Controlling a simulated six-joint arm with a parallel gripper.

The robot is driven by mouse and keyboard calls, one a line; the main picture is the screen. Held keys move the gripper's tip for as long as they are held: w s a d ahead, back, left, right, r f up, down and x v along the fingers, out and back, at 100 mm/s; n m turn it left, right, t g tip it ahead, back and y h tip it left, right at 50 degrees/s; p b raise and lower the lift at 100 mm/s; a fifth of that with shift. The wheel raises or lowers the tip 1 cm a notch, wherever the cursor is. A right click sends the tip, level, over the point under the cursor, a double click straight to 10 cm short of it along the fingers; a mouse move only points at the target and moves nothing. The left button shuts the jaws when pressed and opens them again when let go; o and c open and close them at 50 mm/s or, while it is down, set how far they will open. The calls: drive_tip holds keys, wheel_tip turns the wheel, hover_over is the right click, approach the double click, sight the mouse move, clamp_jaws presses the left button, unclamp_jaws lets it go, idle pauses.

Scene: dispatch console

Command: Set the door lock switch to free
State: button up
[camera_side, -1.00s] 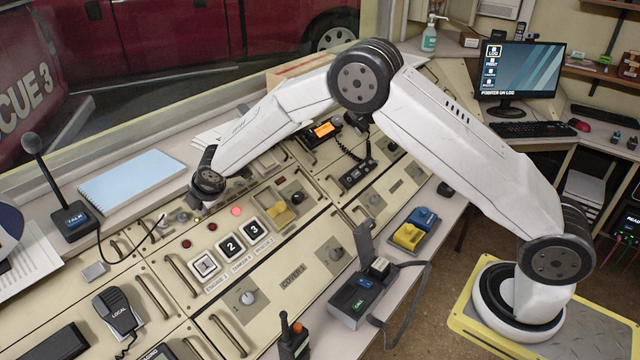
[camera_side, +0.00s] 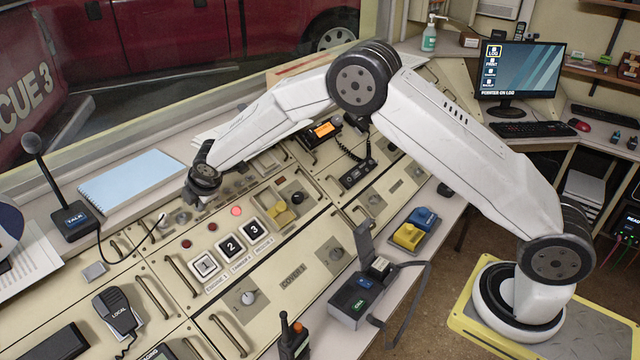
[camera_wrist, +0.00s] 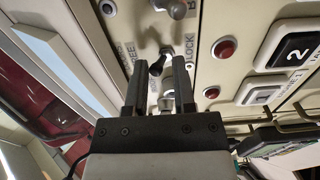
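The door lock switch (camera_wrist: 157,66) is a small dark-tipped lever on the beige panel, in the middle of the wrist view. The word LOCK is on its right and the partly covered word FREE on its left. My gripper (camera_wrist: 159,68) has its two dark fingers apart, with the lever showing in the gap between the fingertips. I cannot tell whether either finger touches it, or which way the lever leans. In the side view my gripper (camera_side: 196,196) is low over the back of the console, and I cannot make out the switch there.
In the side view a blue notepad (camera_side: 132,180) and a desk microphone (camera_side: 72,218) stand left of my gripper.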

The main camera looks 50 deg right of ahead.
drive_tip(key=v, duration=0.6)
idle(0.7)
idle(0.3)
drive_tip(key=s+d+m+g, duration=0.1)
drive_tip(key=s+d+m, duration=0.3)
drive_tip(key=s, duration=0.6)
drive_tip(key=s+d+m+g, duration=0.1)
drive_tip(key=s+d+m, duration=0.3)
drive_tip(key=s+m, duration=0.4)
drive_tip(key=s+d+m+g, duration=0.2)
drive_tip(key=s+d+m, duration=0.2)
drive_tip(key=s, duration=1)
drive_tip(key=shift+s+d+m, duration=0.15)
drive_tip(key=shift+d+m, duration=0.25)
drive_tip(key=shift+m, duration=0.6)
